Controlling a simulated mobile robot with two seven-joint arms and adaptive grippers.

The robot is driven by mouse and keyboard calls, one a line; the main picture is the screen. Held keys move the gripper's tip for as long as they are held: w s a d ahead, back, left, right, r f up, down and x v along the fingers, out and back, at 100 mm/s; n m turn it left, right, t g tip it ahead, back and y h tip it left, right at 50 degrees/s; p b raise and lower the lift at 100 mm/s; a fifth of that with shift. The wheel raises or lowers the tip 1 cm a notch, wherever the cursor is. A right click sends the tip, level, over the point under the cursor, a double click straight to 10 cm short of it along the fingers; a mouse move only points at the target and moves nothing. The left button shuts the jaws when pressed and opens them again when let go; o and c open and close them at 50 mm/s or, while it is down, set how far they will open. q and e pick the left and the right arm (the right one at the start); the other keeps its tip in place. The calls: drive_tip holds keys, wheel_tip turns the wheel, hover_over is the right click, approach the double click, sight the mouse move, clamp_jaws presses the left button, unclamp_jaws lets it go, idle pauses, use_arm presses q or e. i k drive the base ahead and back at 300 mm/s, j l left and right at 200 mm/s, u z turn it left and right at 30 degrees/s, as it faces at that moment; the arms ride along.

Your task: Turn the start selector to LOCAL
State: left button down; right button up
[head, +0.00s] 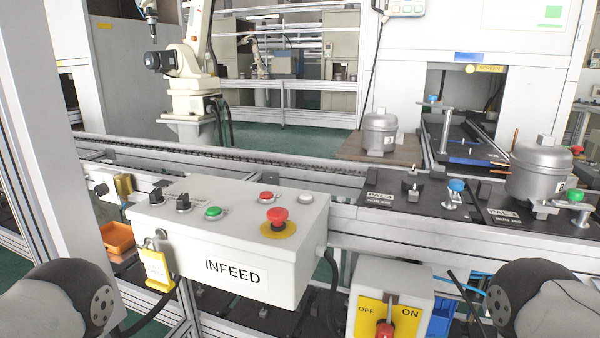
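The grey INFEED control box (215,235) stands front left of centre. Two black selector knobs, a left one (156,197) and a right one (183,202), sit on its top left. Their labels are too small to read, so I cannot tell which is the start selector or where it points. My arm links show at the lower left and lower right corners, apart from the box. Neither gripper's fingers can be seen.
The box also carries a green button (213,213), a red button (266,196), a white button (305,199), a red emergency stop (277,216) and a yellow padlock tag (157,268). An OFF/ON switch box (388,284) stands to its right. Compressors (379,134) stand behind.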

sight(182, 202)
drive_tip(key=z, duration=1.1)
drive_tip(key=u, duration=1.8)
